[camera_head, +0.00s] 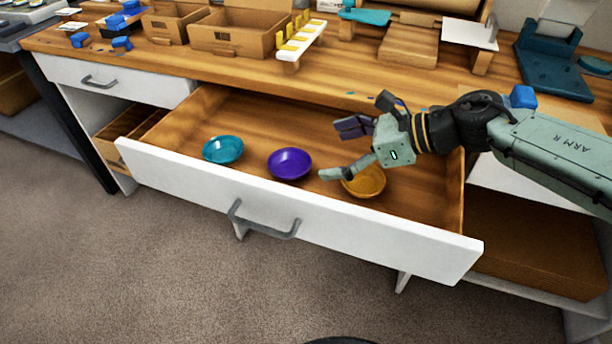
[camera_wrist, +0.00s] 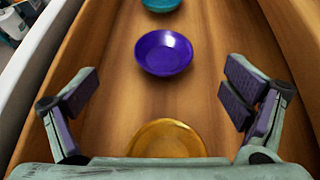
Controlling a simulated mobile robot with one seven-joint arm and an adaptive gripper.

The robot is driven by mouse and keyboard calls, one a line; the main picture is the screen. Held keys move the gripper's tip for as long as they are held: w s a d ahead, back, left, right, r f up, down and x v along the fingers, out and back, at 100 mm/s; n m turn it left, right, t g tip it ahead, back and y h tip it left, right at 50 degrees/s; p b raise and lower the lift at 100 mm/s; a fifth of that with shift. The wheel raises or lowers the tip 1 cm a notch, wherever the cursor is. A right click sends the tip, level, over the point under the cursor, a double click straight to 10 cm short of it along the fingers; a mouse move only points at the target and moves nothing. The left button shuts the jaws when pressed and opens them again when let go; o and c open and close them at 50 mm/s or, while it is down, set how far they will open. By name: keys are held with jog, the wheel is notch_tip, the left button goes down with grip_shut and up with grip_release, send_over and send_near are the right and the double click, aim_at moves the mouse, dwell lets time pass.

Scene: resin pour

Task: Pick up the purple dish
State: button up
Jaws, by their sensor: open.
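The purple dish (camera_head: 289,163) is a shallow round bowl lying upright in the open drawer, between a teal dish (camera_head: 223,150) and an orange dish (camera_head: 366,184). In the wrist view the purple dish (camera_wrist: 164,53) lies ahead of the fingertips, near the middle. My gripper (camera_head: 338,150) is open and empty above the drawer, to the right of the purple dish and over the orange dish. The orange dish also shows between the finger bases in the wrist view (camera_wrist: 167,140). The gripper partly hides the orange dish.
The drawer (camera_head: 220,192) is pulled out, with a white front and grey handle; its wooden floor is bare around the dishes. The worktop (camera_head: 210,68) above carries wooden boxes (camera_head: 240,33), a yellow-pegged rack (camera_head: 300,38) and blue blocks (camera_head: 121,43).

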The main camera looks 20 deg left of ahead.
jog(key=shift+d+f, duration=0.25)
jog(key=shift+d, duration=0.3)
jog(key=shift+f+m+t, duration=0.2)
jog(key=shift+m+t, duration=0.1)
send_near(276, 164)
jog(key=x, duration=0.5)
jog(key=c, duration=1.3)
notch_tip(276, 164, up, 28)
jog(key=p, duration=0.1)
jog(key=shift+p, duration=0.35)
